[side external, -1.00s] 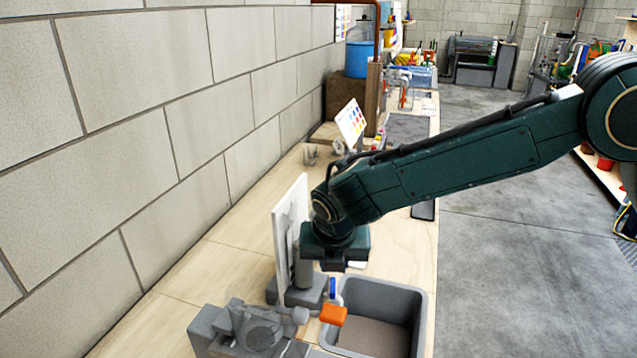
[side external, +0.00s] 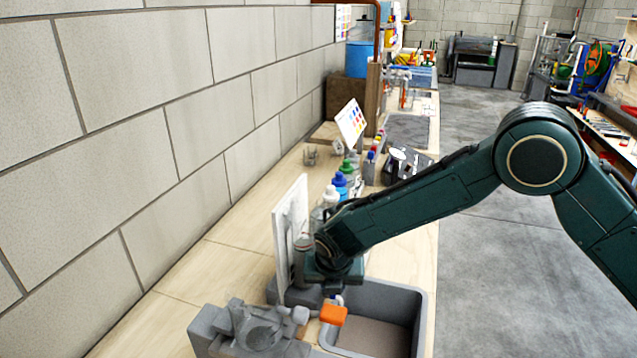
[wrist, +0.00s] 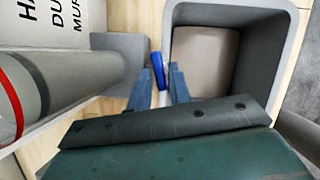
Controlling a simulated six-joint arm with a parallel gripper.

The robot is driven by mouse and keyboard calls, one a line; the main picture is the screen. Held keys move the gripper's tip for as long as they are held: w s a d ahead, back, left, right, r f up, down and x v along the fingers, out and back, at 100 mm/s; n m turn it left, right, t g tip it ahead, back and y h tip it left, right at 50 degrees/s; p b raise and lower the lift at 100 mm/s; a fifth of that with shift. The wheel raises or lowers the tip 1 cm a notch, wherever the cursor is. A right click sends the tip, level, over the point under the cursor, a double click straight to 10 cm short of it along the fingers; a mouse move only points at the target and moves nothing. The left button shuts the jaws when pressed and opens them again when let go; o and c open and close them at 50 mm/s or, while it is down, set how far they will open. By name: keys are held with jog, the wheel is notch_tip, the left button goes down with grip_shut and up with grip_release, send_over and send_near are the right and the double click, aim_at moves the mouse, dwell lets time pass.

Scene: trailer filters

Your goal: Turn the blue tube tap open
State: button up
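The blue tube tap (wrist: 158,70) shows in the wrist view as a bright blue handle on a white tube at the left edge of the grey basin (wrist: 284,45). My gripper (wrist: 162,78) points down with its two fingers apart. The blue handle lies between the fingertips, with a gap visible on both sides, so the gripper is not shut on it. In the side view my gripper (side external: 333,290) is low over the tap and hides most of the blue handle.
An orange tap (side external: 333,314) sits close in front of my gripper, beside the basin (side external: 424,320). A white upright panel (side external: 290,235) stands just left of my gripper. Bottles with coloured caps (side external: 341,182) stand behind. A grey cylinder (wrist: 75,80) fills the wrist view's left.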

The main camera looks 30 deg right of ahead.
grip_shut()
jog(key=shift+n, duration=0.5)
jog(key=n, duration=0.1)
jog(key=n+y, duration=0.1)
jog(key=n, duration=0.1)
jog(key=shift+s+d+y, duration=0.1)
jog(key=shift+d+y, duration=0.15)
jog(key=shift+y, duration=0.05)
jog(key=shift+d+n+y, duration=0.1)
jog(key=shift+n+y, duration=0.5)
jog(key=shift+n, duration=1.1)
grip_release()
